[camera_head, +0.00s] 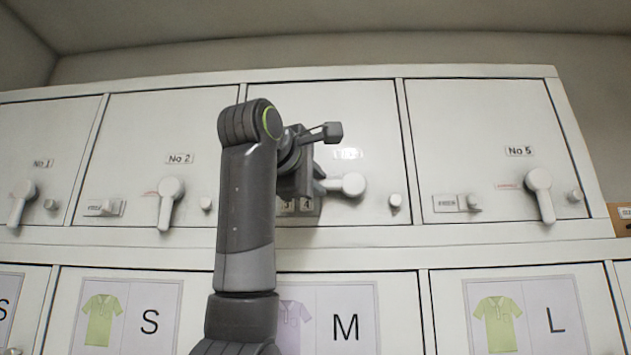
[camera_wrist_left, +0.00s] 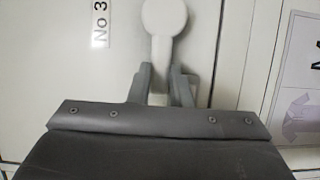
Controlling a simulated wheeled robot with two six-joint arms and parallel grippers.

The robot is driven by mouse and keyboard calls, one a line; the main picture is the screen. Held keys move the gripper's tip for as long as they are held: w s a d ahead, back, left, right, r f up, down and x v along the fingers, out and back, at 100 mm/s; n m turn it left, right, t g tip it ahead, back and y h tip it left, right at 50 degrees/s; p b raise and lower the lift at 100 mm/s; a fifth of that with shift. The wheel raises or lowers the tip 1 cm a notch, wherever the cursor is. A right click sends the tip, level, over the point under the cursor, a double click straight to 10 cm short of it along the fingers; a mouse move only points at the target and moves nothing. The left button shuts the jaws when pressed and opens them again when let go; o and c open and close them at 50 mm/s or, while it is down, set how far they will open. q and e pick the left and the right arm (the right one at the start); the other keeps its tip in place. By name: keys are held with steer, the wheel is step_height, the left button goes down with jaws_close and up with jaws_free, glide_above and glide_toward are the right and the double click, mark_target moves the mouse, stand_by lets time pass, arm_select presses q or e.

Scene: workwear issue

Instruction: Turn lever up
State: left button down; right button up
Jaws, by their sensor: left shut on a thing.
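The white lever (camera_head: 353,184) is on the middle locker door, between the doors No 2 and No 5. Its round hub is at the right and its handle points left, roughly level. My left gripper (camera_head: 319,181) is shut on the handle, and my own arm hides part of it. In the left wrist view the lever (camera_wrist_left: 164,18) shows its round hub at the top, with the handle running down between the two fingers of my gripper (camera_wrist_left: 162,78). A label "No 3" (camera_wrist_left: 101,30) is beside it. My right gripper is not in view.
Neighbouring doors have levers hanging down: No 1 (camera_head: 21,203), No 2 (camera_head: 169,203) and No 5 (camera_head: 541,195). A small round knob (camera_head: 395,201) sticks out right of the held lever. Shirt pictures with size letters (camera_head: 345,328) line the lower doors.

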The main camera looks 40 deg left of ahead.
arm_select(q)
steer(key=c, duration=1.3)
jaws_free()
steer(key=shift+w, duration=0.15)
steer(key=s+d+b, duration=0.1)
steer(key=s+b, duration=0.1)
steer(key=s, duration=0.3)
steer(key=s+d+b, duration=0.1)
steer(key=s+b, duration=0.2)
steer(key=s, duration=0.3)
steer(key=s+d+b, duration=0.1)
steer(key=s+b, duration=0.1)
steer(key=s, duration=0.4)
steer(key=shift+s+b, duration=0.15)
steer(key=shift+b, duration=0.2)
steer(key=shift+a, duration=0.1)
